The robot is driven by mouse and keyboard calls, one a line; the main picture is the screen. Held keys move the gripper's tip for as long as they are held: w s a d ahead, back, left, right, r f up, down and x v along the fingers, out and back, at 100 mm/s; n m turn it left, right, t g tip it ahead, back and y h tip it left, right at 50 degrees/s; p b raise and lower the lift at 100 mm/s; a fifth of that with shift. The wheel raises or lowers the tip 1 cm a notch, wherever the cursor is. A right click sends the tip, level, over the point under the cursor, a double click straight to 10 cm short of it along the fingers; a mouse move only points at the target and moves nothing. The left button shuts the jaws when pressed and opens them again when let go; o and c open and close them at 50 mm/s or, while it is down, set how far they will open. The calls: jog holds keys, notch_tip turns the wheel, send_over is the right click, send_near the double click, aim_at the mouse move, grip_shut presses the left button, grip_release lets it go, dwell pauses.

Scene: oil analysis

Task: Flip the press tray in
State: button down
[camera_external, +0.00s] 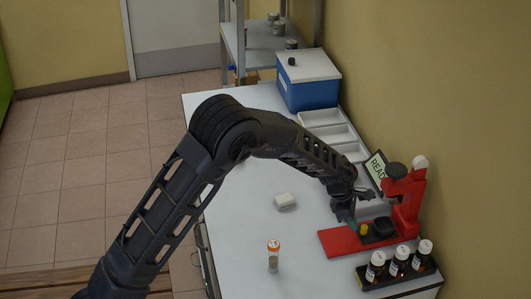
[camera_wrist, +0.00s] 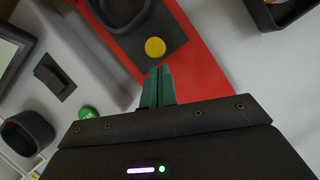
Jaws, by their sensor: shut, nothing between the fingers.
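The red press (camera_external: 407,195) stands on a flat red base (camera_external: 338,240) near the right wall. Its press tray (camera_external: 382,229) is dark, with a round black cup and a yellow knob (camera_external: 364,229) on its left. In the wrist view the tray (camera_wrist: 176,33) lies over the red base (camera_wrist: 205,65), with the yellow knob (camera_wrist: 155,47) near its corner. My gripper (camera_wrist: 159,72) is shut and empty, its green fingers just short of the yellow knob. It also shows in the external view (camera_external: 350,222), left of the knob. Whether the fingertips touch the tray is unclear.
A black rack (camera_external: 397,279) with several brown bottles stands in front of the press. A screen (camera_external: 377,166) is behind it. White trays (camera_external: 335,133) and a blue box (camera_external: 308,80) are farther back.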

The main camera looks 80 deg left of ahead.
jog(key=s, duration=0.1)
jog(key=s+a, duration=0.1)
jog(key=s, duration=0.1)
jog(key=shift+a, duration=0.25)
jog(key=v, duration=1)
jog(key=s+d+r+m, duration=1.5)
jog(key=s+d+r, duration=0.35)
jog(key=d, duration=0.25)
jog(key=s+d+m+y, duration=0.1)
jog(key=s+d+m, duration=0.4)
jog(key=s+m, duration=0.3)
jog(key=s+d+r+m, duration=0.1)
jog(key=s+d+m, duration=0.4)
jog(key=s, duration=1.1)
jog(key=m, duration=0.2)
jog(key=shift+s+d+m+t+y, duration=0.15)
jog(key=shift+s+m+t+y, duration=0.2)
jog(key=shift+m+t+y, duration=0.05)
